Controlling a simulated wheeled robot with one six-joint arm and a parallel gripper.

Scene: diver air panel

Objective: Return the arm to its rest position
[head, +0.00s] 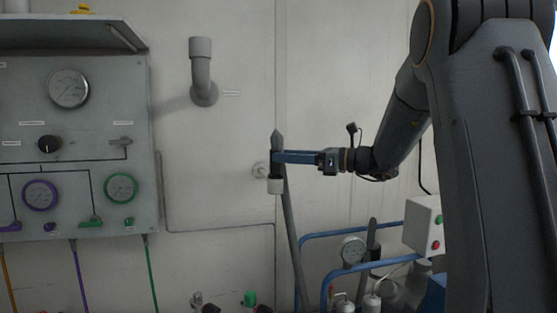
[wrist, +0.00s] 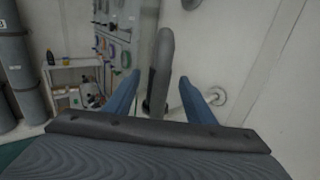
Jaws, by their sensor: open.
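My gripper (head: 277,157) is at the end of my arm, which reaches left from the right side of the head view, in front of the pale wall. Its blue fingers point left. In the wrist view my gripper (wrist: 160,88) has its two blue fingers spread wide apart. In the wrist view the hose (wrist: 162,60) stands between the fingers, with gaps visible on both sides; contact cannot be told.
A gauge panel (head: 100,165) is on the left wall. A grey elbow pipe (head: 202,75) sticks out of the wall. A blue-railed cart (head: 350,232) with a gauge stands low right. The wrist view shows a shelf (wrist: 75,62) and grey cylinders (wrist: 15,60). The wall fitting (wrist: 214,96) is beside the right finger.

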